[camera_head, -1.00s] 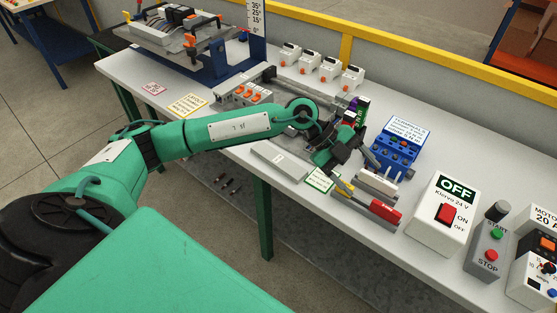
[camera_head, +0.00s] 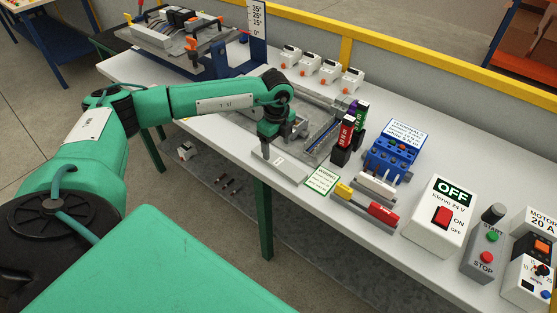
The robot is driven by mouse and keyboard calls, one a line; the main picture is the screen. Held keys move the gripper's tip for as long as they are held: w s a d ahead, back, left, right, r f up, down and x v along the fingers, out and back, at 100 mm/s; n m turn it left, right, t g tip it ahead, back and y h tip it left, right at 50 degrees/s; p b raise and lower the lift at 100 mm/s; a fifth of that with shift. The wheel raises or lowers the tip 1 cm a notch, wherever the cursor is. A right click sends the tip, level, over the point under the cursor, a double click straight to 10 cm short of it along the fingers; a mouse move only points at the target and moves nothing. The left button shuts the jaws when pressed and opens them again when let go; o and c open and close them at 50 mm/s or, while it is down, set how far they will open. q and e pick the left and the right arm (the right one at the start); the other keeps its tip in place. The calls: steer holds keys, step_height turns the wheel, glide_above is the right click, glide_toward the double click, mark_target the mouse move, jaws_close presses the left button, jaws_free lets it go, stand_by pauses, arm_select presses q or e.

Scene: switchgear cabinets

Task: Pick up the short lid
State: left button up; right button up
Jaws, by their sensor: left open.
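A flat light-grey piece with a small white label, which looks like the short lid (camera_head: 287,170), lies near the front edge of the white table (camera_head: 227,137). My left gripper (camera_head: 266,153) points down over its left end and is open. The fingertips are small and dark here, and I cannot tell whether they touch the lid. The gripper hides part of the lid's left end. My right gripper is not in view.
A grey mounting panel (camera_head: 318,140) with slotted ducts lies just behind the lid. White devices line the back.

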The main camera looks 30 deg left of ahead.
mark_target(279, 162)
arm_select(q)
steer(key=shift+f, duration=0.6)
steer(key=shift+d+f+p, duration=0.15)
steer(key=shift+f+p, duration=0.1)
steer(key=shift+p, duration=0.15)
step_height(279, 162, down, 4)
steer(key=shift+w+d+r+p, duration=0.15)
steer(key=shift+r+p, duration=0.1)
steer(key=shift+p, duration=0.7)
steer(key=shift+f, duration=0.6)
steer(key=c, duration=1.1)
steer(key=shift+r, duration=0.1)
